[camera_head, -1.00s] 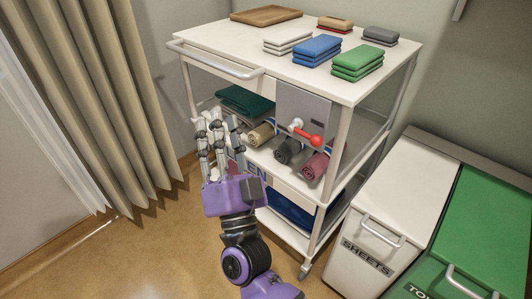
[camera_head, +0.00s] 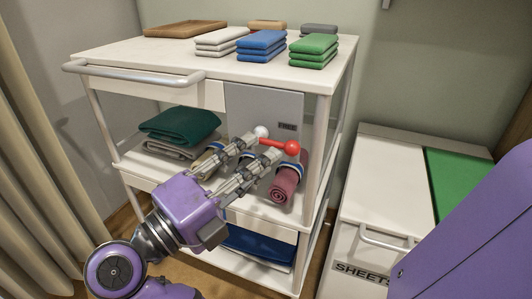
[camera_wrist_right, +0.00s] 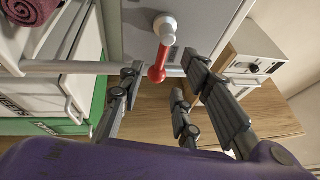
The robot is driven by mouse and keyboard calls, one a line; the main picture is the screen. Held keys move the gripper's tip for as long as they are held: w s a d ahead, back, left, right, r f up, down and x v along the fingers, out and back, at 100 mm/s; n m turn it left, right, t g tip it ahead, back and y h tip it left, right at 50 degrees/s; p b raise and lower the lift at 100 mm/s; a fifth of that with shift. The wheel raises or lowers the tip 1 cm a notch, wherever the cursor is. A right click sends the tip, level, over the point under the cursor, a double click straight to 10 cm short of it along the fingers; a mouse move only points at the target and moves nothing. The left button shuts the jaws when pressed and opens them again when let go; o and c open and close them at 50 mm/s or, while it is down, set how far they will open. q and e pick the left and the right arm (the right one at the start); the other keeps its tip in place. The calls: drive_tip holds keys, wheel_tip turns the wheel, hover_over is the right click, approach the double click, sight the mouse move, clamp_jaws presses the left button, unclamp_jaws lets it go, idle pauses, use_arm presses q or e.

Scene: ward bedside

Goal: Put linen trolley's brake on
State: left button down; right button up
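The linen trolley (camera_head: 215,66) is a white shelved cart with a push bar. On its front is a grey panel (camera_head: 255,103) with a small label reading FREE (camera_head: 287,126). The brake lever has a pale pivot (camera_head: 261,131) and a red arm with a round red knob (camera_head: 292,147); it points right and slightly down. My right gripper (camera_head: 266,146) is just in front of the lever, fingers spread. In the right wrist view the red lever (camera_wrist_right: 158,68) shows between the open fingertips (camera_wrist_right: 164,80); contact is unclear. My left gripper is not in view.
Folded linens and a brown tray (camera_head: 186,29) lie on the trolley top. Rolled towels, one maroon (camera_head: 287,184), sit on the shelf close under my fingers. A white SHEETS bin (camera_head: 385,190) stands to the right, a curtain (camera_head: 30,170) to the left.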

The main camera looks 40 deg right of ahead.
sight(276, 147)
drive_tip(key=shift+d+r, duration=0.2)
drive_tip(key=shift+d, duration=0.7)
drive_tip(key=shift+d+r, duration=0.15)
drive_tip(key=shift+d, duration=0.75)
clamp_jaws()
